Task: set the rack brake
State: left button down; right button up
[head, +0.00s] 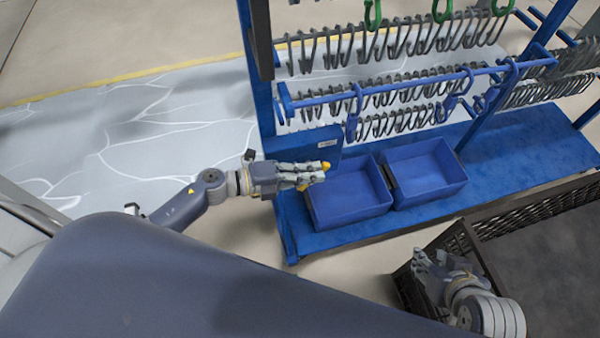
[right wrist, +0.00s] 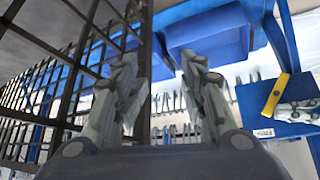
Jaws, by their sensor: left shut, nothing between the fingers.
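The blue rack (head: 262,110) stands ahead with rows of hooks. A blue plate with a small white label (head: 325,144) is on its left post. A yellow lever (right wrist: 275,96) shows on this plate (right wrist: 295,126) in the right wrist view; only its yellow end (head: 326,166) shows in the head view. My left gripper (head: 312,174) is shut and empty, its tips at the lever; I cannot tell whether they touch. It hides part of the plate. My right gripper (head: 428,268) is open and empty beside the dark crate; its fingers are apart in the right wrist view (right wrist: 160,85).
Two blue bins (head: 348,208) (head: 428,187) sit on the rack's blue base (head: 520,150). The dark mesh crate (head: 540,205) stands at the lower right, close to my right arm. Green and blue hooks hang among the grey ones. Pale floor is free at the left.

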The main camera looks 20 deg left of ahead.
pick_arm(q)
jog(key=shift+w+d+p, duration=0.15)
jog(key=shift+d+p, duration=0.05)
jog(key=shift+p, duration=0.4)
pick_arm(e)
jog(key=s+d+f+g, duration=0.1)
jog(key=s+g, duration=0.2)
jog(key=s, duration=0.3)
jog(key=shift+d+h, duration=0.3)
jog(key=shift+d, duration=0.05)
pick_arm(q)
jog(key=shift+d, duration=0.1)
pick_arm(e)
jog(key=shift+s, duration=0.1)
pick_arm(q)
jog(key=shift+r, duration=0.1)
